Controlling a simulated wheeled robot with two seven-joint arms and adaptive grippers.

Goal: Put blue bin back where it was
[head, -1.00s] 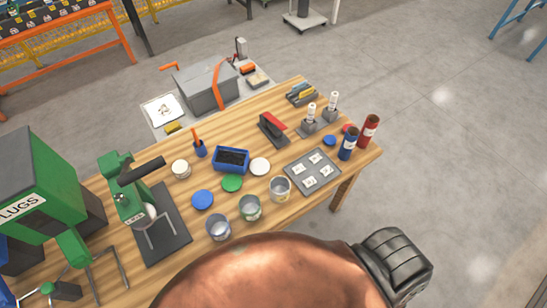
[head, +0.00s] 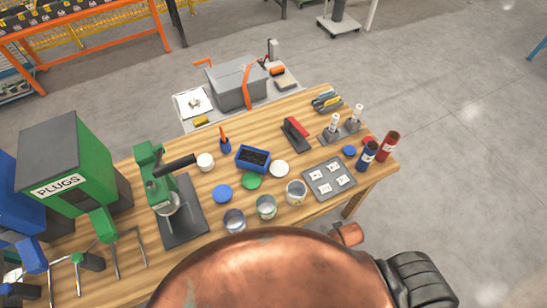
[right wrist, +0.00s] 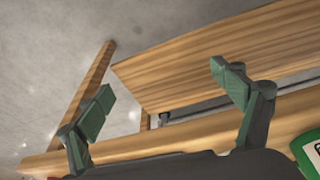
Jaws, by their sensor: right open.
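A small blue bin (head: 253,158) with dark contents stands upright on the wooden table (head: 135,262) in the head view. A white lid (head: 279,169) lies to its right and a green lid (head: 251,182) just in front of it. No gripper touches the bin. My right gripper (right wrist: 162,82) is open and empty in the right wrist view, its green-padded fingers spread before wooden surfaces. The bin is not visible there. My left gripper does not show in either view.
Open cans (head: 266,206) stand near the table's front edge, with a grey card tray (head: 329,179) to their right. A green press (head: 158,184) and a PLUGS dispenser (head: 66,158) stand left. A grey box (head: 237,84) is behind the table. Open floor lies right.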

